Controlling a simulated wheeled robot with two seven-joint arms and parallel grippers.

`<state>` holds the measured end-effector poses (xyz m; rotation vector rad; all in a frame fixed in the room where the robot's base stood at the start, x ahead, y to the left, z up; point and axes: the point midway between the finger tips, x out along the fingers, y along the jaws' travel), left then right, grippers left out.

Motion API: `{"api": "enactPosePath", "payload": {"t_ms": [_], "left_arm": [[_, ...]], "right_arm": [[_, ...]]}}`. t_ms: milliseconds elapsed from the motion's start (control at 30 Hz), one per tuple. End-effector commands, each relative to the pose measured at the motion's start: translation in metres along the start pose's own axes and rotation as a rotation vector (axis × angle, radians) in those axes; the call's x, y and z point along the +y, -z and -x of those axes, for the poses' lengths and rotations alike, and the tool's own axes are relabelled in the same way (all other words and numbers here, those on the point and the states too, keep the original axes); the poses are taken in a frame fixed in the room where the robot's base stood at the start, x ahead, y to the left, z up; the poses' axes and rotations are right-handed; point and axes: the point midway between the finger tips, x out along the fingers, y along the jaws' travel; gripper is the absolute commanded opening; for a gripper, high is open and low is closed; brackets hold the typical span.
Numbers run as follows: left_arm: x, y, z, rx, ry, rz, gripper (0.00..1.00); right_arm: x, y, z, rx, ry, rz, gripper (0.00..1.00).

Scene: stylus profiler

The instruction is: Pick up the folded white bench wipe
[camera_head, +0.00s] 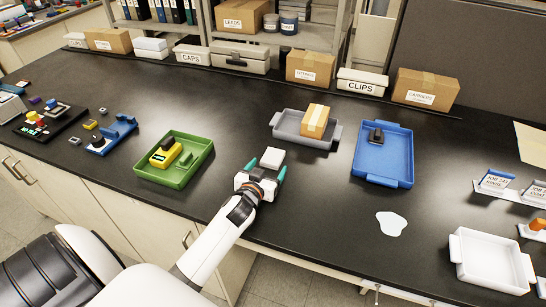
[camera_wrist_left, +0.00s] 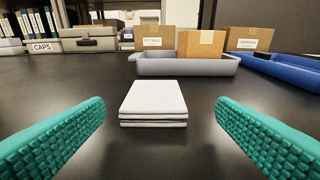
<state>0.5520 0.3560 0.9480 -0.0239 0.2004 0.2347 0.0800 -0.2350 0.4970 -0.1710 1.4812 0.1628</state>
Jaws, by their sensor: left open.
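The folded white bench wipe (camera_head: 271,158) lies flat on the black bench, left of the grey tray's front. In the left wrist view the wipe (camera_wrist_left: 154,103) shows as a small stack of white layers, centred ahead of the fingers. My left gripper (camera_head: 265,172) is open, with teal ridged fingers. In the left wrist view its fingers (camera_wrist_left: 160,140) stand apart on either side, with the wipe beyond and between them, not touched. In the head view the fingertips are close to the wipe's near side. My right gripper is not in view.
A grey tray (camera_head: 292,133) with a cardboard box (camera_head: 314,121) stands just behind right. A green tray (camera_head: 190,175) is at left, a blue tray (camera_head: 409,160) at right. A white puddle-like patch (camera_head: 391,223) and white tray (camera_head: 490,257) are at front right. The bench around the wipe is clear.

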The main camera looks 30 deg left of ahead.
Motion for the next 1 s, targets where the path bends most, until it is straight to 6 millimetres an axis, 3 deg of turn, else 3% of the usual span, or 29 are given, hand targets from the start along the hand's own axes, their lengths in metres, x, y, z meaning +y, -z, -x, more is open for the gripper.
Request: {"api": "enactPosePath", "payload": {"t_ms": [300,633,933,1000], "left_arm": [[0.006,0.0,-0.039,-0.001,-0.001,0.0,0.8],[0.006,0.002,-0.045,-0.001,0.0,0.0,0.8],[0.006,0.002,-0.045,0.0,0.0,0.0,0.33],[0.006,0.002,-0.045,0.0,0.0,0.0,0.33]], "right_arm": [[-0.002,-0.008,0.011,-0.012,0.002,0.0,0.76],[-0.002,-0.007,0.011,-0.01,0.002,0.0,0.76],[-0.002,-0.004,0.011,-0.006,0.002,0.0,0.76],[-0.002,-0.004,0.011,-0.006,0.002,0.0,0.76]]}}
